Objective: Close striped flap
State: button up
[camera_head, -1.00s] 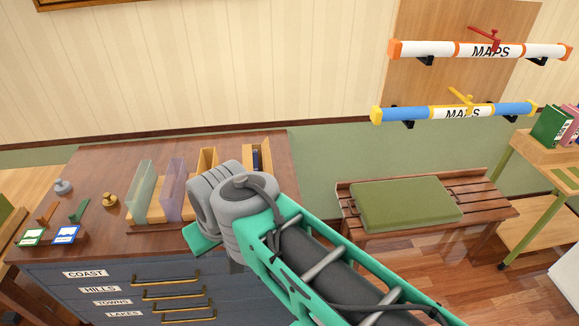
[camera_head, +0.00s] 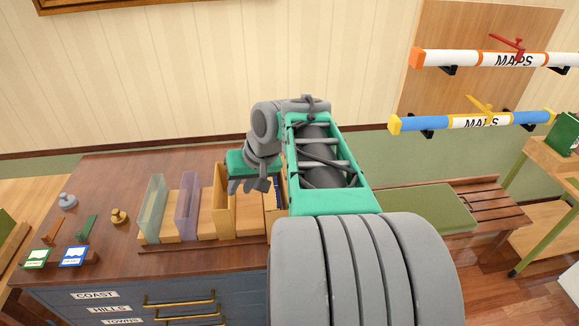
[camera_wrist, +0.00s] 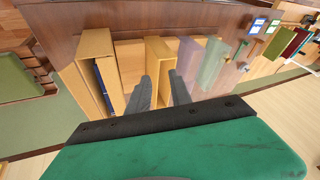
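No flap with clear stripes shows. Two tan boxes stand in the row on the cabinet. One tan box (camera_head: 221,200) is beside my gripper; it also shows near the fingertips in the wrist view (camera_wrist: 158,56). The other box (camera_wrist: 97,48) has an open side with dark blue contents (camera_wrist: 104,85) and a panel (camera_wrist: 76,84) angled outward. In the head view my arm partly hides that box. My gripper (camera_head: 243,187) is above the row, between the two boxes.
Translucent green (camera_head: 151,208) and purple (camera_head: 187,205) dividers stand left of the boxes. A bench with a green cushion (camera_head: 430,208) and wall map tubes (camera_head: 475,121) are at right.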

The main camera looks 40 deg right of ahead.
jog(key=s+d+f+m+t+y+p, duration=0.1)
jog(key=s+d+m, duration=0.1)
jog(key=d, duration=0.8)
jog(key=s+d+f+m+t, duration=0.1)
jog(key=d+m+t, duration=0.1)
jog(key=d, duration=0.8)
jog(key=p+x, duration=0.1)
jog(key=x, duration=0.6)
jog(key=shift+f+g, duration=0.2)
jog(key=shift+g, duration=0.1)
jog(key=shift+s, duration=0.2)
grip_shut()
jog(key=shift+a+r, duration=0.1)
